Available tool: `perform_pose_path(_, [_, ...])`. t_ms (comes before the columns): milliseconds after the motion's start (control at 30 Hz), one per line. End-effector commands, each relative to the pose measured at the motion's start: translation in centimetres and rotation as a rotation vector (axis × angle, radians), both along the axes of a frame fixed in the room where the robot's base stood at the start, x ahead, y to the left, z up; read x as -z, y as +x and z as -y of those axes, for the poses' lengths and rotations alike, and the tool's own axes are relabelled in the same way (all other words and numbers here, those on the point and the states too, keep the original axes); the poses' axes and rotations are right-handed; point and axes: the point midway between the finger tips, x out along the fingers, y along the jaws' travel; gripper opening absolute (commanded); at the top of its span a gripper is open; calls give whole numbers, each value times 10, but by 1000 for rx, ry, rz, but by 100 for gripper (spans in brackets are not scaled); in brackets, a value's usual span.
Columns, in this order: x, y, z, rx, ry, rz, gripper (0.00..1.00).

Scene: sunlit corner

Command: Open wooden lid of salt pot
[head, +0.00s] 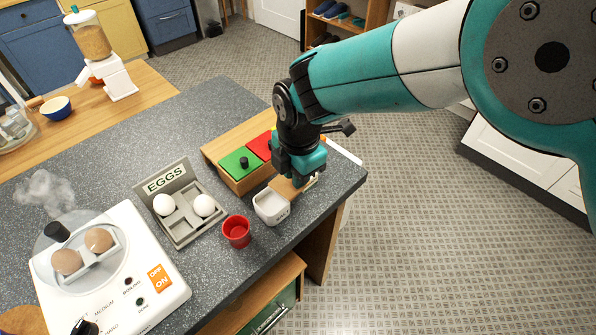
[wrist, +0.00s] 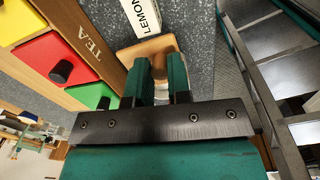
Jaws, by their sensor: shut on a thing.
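The salt pot (head: 271,208) is a small white square pot near the counter's edge in the head view. Its hollow inside shows from above. Its wooden lid (head: 285,187) is at the pot's right rear side, off the opening and apparently tilted. My gripper (head: 298,172) is above the lid. In the wrist view my gripper (wrist: 160,75) is shut on the round knob of the wooden lid (wrist: 136,53). The fingers hide part of the knob. Whether the lid still touches the pot's rim I cannot tell.
A wooden tea box (head: 223,171) with green and red lids stands behind the pot. A red cup (head: 237,232) is at its left. An egg tray (head: 184,228) and a white egg cooker (head: 150,290) are further left. The counter's edge is close on the right.

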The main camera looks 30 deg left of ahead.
Motion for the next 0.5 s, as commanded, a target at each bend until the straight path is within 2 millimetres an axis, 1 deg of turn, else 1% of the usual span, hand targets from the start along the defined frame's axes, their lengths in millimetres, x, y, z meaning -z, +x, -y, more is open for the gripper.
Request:
perform_pose_path(133, [-1, -1, -1, -2, 3, 0, 0])
perform_pose_path(167, [-1, -1, -1, -1, 2, 0, 23])
perform_pose_path(200, [-1, -1, -1, -1, 2, 0, 32])
perform_pose_path(267, [-1, 0, -1, -1, 2, 0, 44])
perform_pose_path(500, [0, 0, 0, 1, 1, 0, 44])
